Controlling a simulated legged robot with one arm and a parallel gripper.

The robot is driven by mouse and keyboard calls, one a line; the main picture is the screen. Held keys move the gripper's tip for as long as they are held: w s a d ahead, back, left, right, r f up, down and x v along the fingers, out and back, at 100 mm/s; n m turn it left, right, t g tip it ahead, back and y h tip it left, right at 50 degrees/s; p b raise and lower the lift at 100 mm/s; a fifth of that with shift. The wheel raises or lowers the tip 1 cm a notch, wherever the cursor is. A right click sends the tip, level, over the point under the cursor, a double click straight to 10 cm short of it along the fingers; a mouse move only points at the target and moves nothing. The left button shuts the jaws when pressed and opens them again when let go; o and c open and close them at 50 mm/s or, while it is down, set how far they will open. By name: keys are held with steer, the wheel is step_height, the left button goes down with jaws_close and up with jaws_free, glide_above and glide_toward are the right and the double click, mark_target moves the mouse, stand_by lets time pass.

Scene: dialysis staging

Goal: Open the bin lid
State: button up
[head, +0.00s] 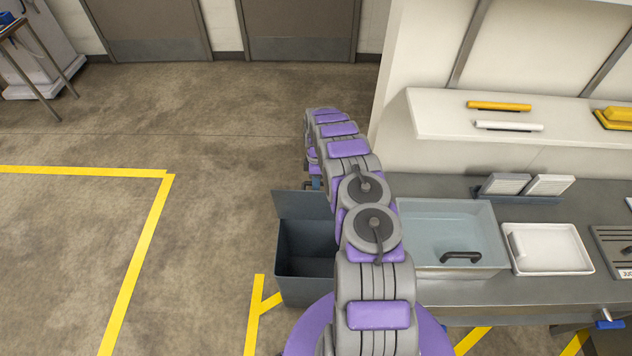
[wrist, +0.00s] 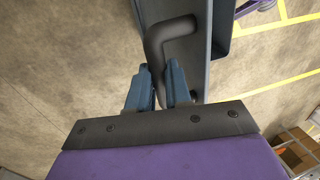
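The blue-grey bin (head: 306,287) stands on the floor left of the counter, partly hidden by my arm. Its dark inside shows from above. The lid (head: 300,205) is raised at the bin's far side, clear of the opening. My gripper (head: 314,183) is beyond the lid, mostly hidden by my arm. In the wrist view, my gripper (wrist: 160,80) has its two blue fingers on either side of the dark bent handle (wrist: 156,52), apparently touching it. The handle is fixed to the blue-grey lid (wrist: 188,50).
The counter (head: 505,290) on the right holds a clear basin (head: 450,225) and a white tray (head: 550,248). A shelf (head: 440,115) hangs above it. Yellow tape (head: 140,245) marks the open floor at left. Doors stand along the back wall.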

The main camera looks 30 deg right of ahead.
steer(key=o, duration=0.4)
steer(key=shift+d+f, duration=0.15)
steer(key=shift+d, duration=0.05)
steer(key=shift+o, duration=0.2)
steer(key=shift+a+r, duration=0.1)
steer(key=shift+r, duration=0.15)
steer(key=v, duration=1.6)
steer(key=shift+w+d+r+p, duration=0.15)
steer(key=shift+d+r+p, duration=0.1)
steer(key=shift+r+p, duration=0.15)
